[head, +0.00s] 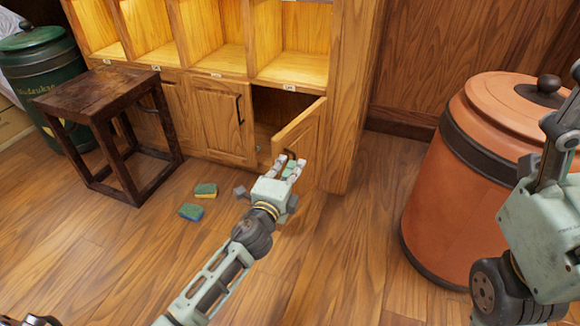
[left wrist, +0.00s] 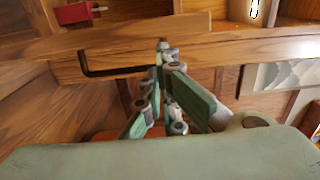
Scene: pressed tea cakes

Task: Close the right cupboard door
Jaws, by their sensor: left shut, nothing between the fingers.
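The right cupboard door (head: 300,130) is wooden and stands partly open at the base of the shelf unit, swung out toward me, with a dark gap at its left. In the left wrist view a wooden door edge with a black bar handle (left wrist: 98,72) crosses behind the fingers. My left gripper (head: 291,163) is at the lower part of the door, its fingers together and empty; they also show in the left wrist view (left wrist: 166,95). I cannot tell whether the fingertips touch the door. The left cupboard door (head: 222,120) is shut.
A dark wooden stool (head: 98,92) and a green canister (head: 40,60) stand at the left. Sponges (head: 191,211) lie on the floor. A large orange lidded jar (head: 450,180) stands at the right, partly behind my right arm. Floor between jar and cupboard is clear.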

